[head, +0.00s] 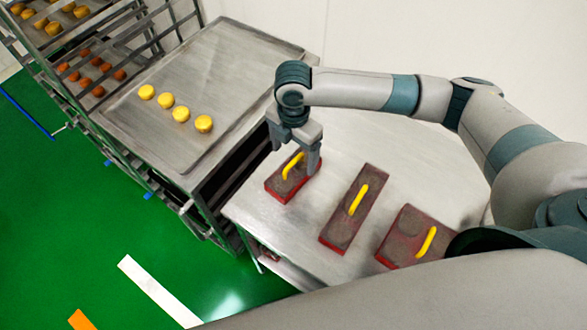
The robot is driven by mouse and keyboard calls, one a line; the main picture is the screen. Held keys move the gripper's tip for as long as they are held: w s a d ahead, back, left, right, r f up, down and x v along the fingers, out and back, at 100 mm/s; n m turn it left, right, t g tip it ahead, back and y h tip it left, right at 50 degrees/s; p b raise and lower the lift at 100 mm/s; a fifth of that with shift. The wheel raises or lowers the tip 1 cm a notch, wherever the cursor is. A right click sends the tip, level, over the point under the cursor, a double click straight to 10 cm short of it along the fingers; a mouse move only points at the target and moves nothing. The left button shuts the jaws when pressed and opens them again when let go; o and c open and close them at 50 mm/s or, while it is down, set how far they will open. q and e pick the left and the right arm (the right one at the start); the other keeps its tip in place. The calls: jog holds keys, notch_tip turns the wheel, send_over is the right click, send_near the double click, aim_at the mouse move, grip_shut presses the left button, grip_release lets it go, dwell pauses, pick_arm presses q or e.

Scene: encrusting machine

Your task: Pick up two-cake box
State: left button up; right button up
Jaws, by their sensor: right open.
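Three dark brown boxes with red sides and yellow handles stand in a row on a metal table. The left box (280,186) is short, the middle box (341,232) is long and narrow, and the right box (397,245) is wider. I cannot tell from markings which is the two-cake box. My right gripper (295,160) is open at the left box, its fingers on either side of the yellow handle (291,166). Whether the fingers touch the handle or box is unclear. My left gripper is not in view.
The metal table (251,212) has bare room behind the boxes. A steel tray (222,75) with several yellow cakes (181,114) lies on a stand to the left. Beyond it, a rack (105,110) holds trays of orange and yellow pieces. The floor is green.

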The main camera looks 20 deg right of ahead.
aim_at(294, 169)
jog(key=shift+f, duration=0.95)
jog(key=shift+s+f+p, duration=0.1)
jog(key=shift+f+p, duration=0.35)
jog(key=shift+p, duration=0.2)
notch_tip(294, 169, down, 3)
jog(key=shift+s+f+p, duration=0.1)
jog(key=shift+s+p, duration=0.05)
jog(key=shift+p, duration=0.6)
jog(key=shift+f, duration=0.55)
jog(key=c, duration=1.1)
